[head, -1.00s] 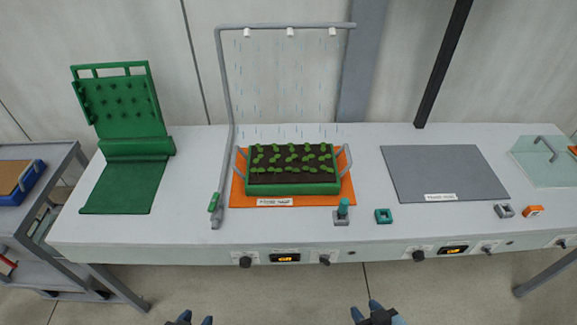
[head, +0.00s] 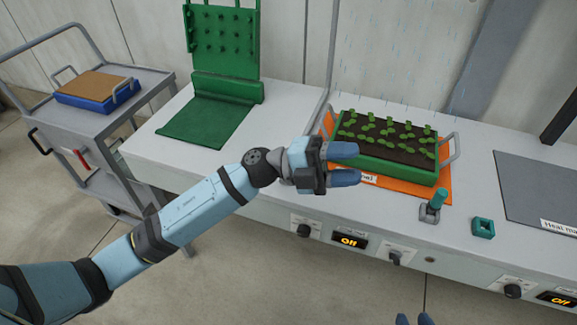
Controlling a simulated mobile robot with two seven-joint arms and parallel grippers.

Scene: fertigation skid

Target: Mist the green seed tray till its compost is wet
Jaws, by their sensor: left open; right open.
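The green seed tray (head: 399,172) sits on the orange mat (head: 447,187), with rows of seedlings in dark brown compost (head: 403,150). I cannot tell how wet the compost is. Thin pale streaks fall behind and above the tray. The spray pipe (head: 332,60) rises at the tray's left; its lower end and green handle are hidden behind my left gripper. My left gripper (head: 345,164) is open and empty, in front of the tray's left end, overlapping the mat's label. My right gripper (head: 415,320) is open at the bottom edge, only its fingertips showing.
A teal-topped lever (head: 438,199) and a teal square block (head: 483,228) stand right of the mat. A grey mat (head: 545,190) lies right, a green stand (head: 225,85) left. A trolley (head: 150,85) carries a blue tray (head: 97,98).

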